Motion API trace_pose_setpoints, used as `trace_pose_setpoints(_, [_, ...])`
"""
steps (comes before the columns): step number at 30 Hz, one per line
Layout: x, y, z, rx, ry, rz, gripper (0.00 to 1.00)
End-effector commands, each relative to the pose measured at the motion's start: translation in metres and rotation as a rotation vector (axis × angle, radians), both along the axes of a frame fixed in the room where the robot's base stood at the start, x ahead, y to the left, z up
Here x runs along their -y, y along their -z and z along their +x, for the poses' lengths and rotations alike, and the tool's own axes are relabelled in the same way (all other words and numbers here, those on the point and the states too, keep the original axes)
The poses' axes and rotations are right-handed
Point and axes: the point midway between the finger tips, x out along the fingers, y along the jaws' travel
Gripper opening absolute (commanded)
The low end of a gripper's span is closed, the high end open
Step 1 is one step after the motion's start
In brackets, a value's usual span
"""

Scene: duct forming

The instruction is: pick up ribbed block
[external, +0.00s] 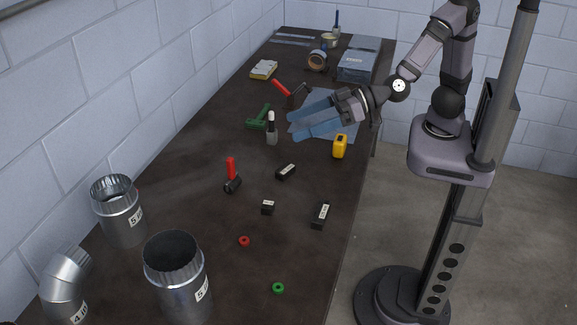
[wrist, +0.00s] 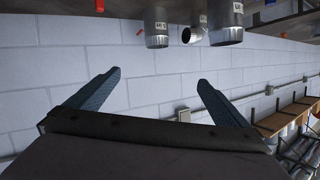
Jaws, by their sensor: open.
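Three small black blocks with white labels lie on the dark table: one in the middle (external: 286,172), a smaller one (external: 267,207) in front of it, and a longer one (external: 320,215) near the right edge. I cannot make out ribs on any of them, so I cannot tell which is the ribbed block. My gripper (external: 295,123) is open and empty above the back half of the table, its blue fingers pointing left. In the wrist view my gripper (wrist: 160,78) has its fingers spread with only wall between them, and no block is identifiable.
Metal ducts stand front left, including an open cylinder (external: 178,282) and an elbow (external: 66,285). A yellow tape measure (external: 340,146), grey-capped bottle (external: 272,130), green tool (external: 259,117) and red-handled tool (external: 232,174) are around. Red (external: 244,241) and green (external: 278,288) rings lie in front.

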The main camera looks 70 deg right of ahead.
Motion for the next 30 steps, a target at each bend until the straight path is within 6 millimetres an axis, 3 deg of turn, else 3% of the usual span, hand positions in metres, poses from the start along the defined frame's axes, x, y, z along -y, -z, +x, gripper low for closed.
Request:
trace_pose_setpoints(1, [-0.013, 0.011, -0.011, 0.041, 0.018, 0.009, 1.00])
trace_pose_setpoints(6, [-0.021, 0.016, -0.044, 0.165, 0.154, 0.002, 1.00])
trace_pose_setpoints(20, [0.015, 0.041, -0.138, 0.319, 0.428, -0.164, 1.00])
trace_pose_setpoints(30, [0.017, 0.140, -0.134, 0.320, 0.430, -0.172, 1.00])
